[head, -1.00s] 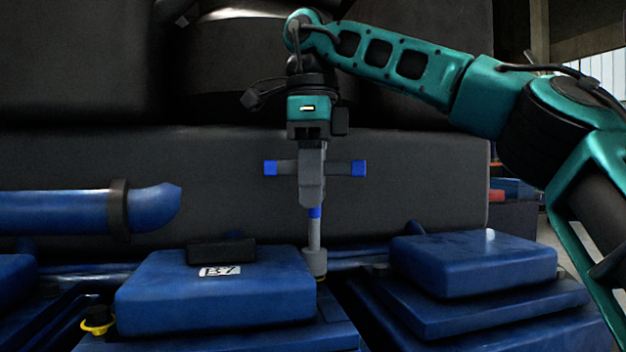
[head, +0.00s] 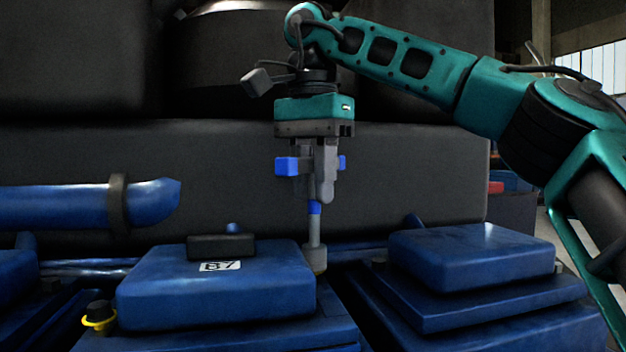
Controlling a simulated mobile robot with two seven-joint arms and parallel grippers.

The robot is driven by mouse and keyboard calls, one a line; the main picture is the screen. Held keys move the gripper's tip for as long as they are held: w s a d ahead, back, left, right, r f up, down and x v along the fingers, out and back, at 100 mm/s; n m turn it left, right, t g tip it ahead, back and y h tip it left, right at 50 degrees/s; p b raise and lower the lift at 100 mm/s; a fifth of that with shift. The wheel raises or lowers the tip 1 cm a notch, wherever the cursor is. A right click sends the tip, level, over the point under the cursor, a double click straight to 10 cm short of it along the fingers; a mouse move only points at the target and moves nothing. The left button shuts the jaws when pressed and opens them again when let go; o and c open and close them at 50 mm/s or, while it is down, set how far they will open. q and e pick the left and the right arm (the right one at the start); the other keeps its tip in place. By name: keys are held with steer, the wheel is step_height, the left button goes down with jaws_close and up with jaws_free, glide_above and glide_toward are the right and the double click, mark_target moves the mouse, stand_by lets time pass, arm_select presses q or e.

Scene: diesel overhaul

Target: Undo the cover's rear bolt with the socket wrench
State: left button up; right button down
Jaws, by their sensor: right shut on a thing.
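The blue cover (head: 215,295) with a white label and a black block-like handle (head: 221,246) lies on the engine in the lower middle. My right gripper (head: 317,185) is shut on the socket wrench (head: 314,232), near its cross handle with blue ends. The wrench stands upright, and its grey socket (head: 315,260) is down at the cover's right rear edge. The rear bolt is hidden, apparently under the socket; I cannot tell how far it is turned. A dark bolt with a yellow ring (head: 99,318) shows at the cover's left front. My left gripper is not in view.
Another blue cover (head: 470,258) stands close on the right, with a dark gap between. A blue pipe (head: 60,210) with a black clamp runs in at the left. A large dark engine wall (head: 420,180) rises behind the wrench.

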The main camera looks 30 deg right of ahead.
steer(key=n, duration=0.4)
steer(key=shift+r, duration=0.1)
steer(key=n, duration=0.3)
steer(key=shift+n, duration=0.4)
steer(key=n, duration=0.3)
steer(key=shift+s+n, duration=0.1)
steer(key=shift+n, duration=0.3)
steer(key=n, duration=0.4)
steer(key=shift+r, duration=0.1)
